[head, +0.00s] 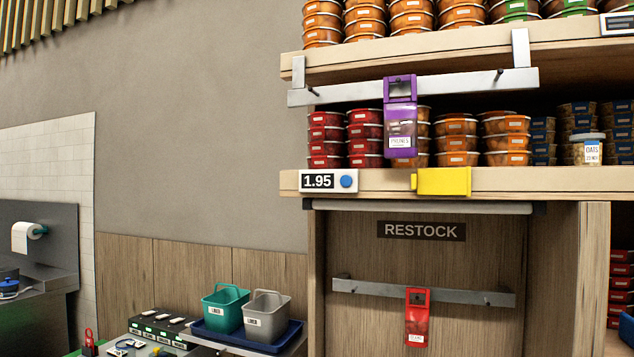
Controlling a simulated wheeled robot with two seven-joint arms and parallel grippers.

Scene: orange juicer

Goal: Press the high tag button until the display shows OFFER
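A white price tag (308,181) is fixed to the front edge of the middle shelf. Its display (318,181) reads 1.95, and a round blue button (348,181) sits at its right end. A second tag (618,23) shows at the upper right on the higher shelf's edge. It is cut off by the picture's edge, so its display cannot be read and no button shows on it. Neither of my grippers is in view.
A yellow block (442,181) is on the middle shelf edge (545,182), right of the 1.95 tag. A purple packet (400,125) hangs from a metal rail (450,83) above. A red packet (417,320) hangs below the RESTOCK sign (421,230). Bins (225,307) stand lower left.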

